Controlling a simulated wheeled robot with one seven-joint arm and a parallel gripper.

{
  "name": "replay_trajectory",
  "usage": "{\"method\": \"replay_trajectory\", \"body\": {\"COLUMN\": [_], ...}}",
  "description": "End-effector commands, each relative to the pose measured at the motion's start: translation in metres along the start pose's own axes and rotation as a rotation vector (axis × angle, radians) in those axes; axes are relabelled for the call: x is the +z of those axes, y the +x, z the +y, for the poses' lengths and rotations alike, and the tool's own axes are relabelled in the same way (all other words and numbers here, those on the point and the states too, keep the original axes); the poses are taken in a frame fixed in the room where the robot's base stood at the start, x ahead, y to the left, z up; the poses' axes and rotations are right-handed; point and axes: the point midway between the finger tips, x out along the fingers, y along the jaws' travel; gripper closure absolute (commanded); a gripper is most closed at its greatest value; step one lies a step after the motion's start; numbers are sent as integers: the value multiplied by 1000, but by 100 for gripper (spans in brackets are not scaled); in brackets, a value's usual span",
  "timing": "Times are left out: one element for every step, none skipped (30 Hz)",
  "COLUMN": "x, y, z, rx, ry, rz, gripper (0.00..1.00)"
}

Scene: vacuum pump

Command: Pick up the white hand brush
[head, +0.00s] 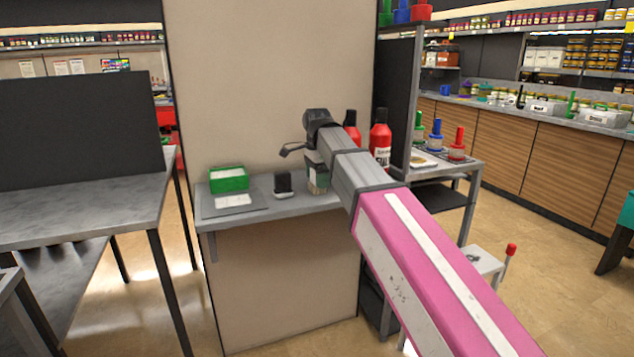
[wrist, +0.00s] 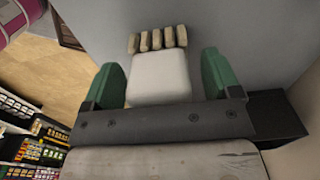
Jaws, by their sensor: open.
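The white hand brush (wrist: 160,78) shows in the wrist view as a pale block with a row of several tan bristle tufts at its far end. My gripper (wrist: 163,75) is open, with one green finger on each side of the brush. The left finger looks very close to the brush's edge, and a narrow gap shows at the right one. I cannot tell whether either touches. In the head view my gripper (head: 317,172) points down at the grey shelf, and the brush is small and hard to make out there.
The grey shelf (head: 225,217) on the beige pillar carries a green box (head: 228,179), a white item on a grey mat and a small black object (head: 283,184) left of my gripper. Red bottles (head: 380,145) stand close on the right. A grey table (head: 90,205) stands at the left.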

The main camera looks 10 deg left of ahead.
Motion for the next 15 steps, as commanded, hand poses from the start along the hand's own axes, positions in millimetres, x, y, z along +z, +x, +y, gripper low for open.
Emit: {"method": "replay_trajectory", "body": {"x": [0, 0, 0, 0, 0, 0, 0, 0, 0, 0, 0, 0, 0, 0, 0], "y": [0, 0, 0, -1, -1, -1, -1, -1, -1, -1, -1, -1, -1, -1, -1], "z": [0, 0, 0, 0, 0, 0, 0, 0, 0, 0, 0, 0, 0, 0, 0], "rx": [0, 0, 0, 0, 0, 0, 0, 0, 0, 0, 0, 0, 0, 0, 0], "ry": [0, 0, 0, 0, 0, 0, 0, 0, 0, 0, 0, 0, 0, 0, 0], "rz": [0, 0, 0, 0, 0, 0, 0, 0, 0, 0, 0, 0, 0, 0, 0], "gripper": [17, 17, 17, 27, 37, 50, 59, 69, 72, 72, 72, 72, 72, 72, 72]}}
